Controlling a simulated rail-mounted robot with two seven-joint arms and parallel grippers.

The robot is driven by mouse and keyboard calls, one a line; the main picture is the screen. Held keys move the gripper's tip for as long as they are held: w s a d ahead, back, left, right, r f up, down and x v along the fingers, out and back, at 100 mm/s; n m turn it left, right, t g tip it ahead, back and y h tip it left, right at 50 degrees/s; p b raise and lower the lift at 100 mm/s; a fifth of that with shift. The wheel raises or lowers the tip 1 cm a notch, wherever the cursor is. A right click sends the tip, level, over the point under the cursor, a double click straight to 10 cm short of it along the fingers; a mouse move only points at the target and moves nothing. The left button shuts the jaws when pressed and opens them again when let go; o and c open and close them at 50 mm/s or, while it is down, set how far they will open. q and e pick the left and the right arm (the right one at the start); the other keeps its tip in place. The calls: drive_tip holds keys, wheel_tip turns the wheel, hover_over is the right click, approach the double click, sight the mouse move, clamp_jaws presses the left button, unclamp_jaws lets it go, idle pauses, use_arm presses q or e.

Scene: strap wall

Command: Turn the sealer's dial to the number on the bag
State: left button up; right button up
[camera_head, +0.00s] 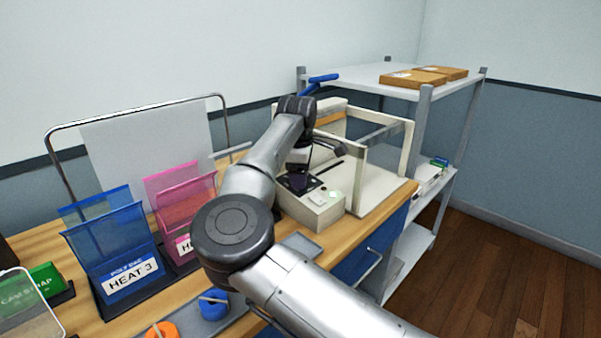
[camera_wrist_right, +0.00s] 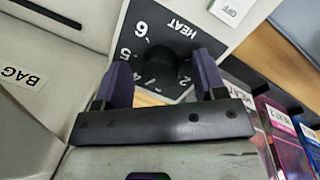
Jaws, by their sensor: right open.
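The cream sealer (camera_head: 318,212) stands on the wooden bench, partly behind my right arm. Its black dial (camera_wrist_right: 162,64) sits on a dark plate marked HEAT with numbers around it; 6, 5 and 2 show. I cannot tell which number the dial points to. My right gripper (camera_head: 300,184) is over the sealer's control face. In the wrist view, its two purple fingers (camera_wrist_right: 164,78) are open, one on each side of the dial; contact is unclear. A blue bag stand (camera_head: 112,245) has a card reading HEAT 3. A pink bag stand (camera_head: 190,215) has a partly hidden card.
A label reading BAG (camera_wrist_right: 24,78) lies left of the dial plate, and an OFF switch (camera_wrist_right: 231,10) is above it. A metal shelf (camera_head: 365,80) with cardboard boxes stands behind the sealer. Orange (camera_head: 161,330) and blue (camera_head: 213,306) round things sit at the bench front.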

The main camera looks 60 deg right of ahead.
drive_tip(key=shift+r, duration=0.1)
drive_tip(key=r+p, duration=0.1)
drive_tip(key=r, duration=0.1)
drive_tip(key=r+p, duration=0.1)
drive_tip(key=r, duration=0.1)
drive_tip(key=a+r+p, duration=0.1)
drive_tip(key=r, duration=0.1)
drive_tip(key=shift+s+r, duration=0.1)
drive_tip(key=shift+r, duration=0.55)
drive_tip(key=shift+a, duration=0.1)
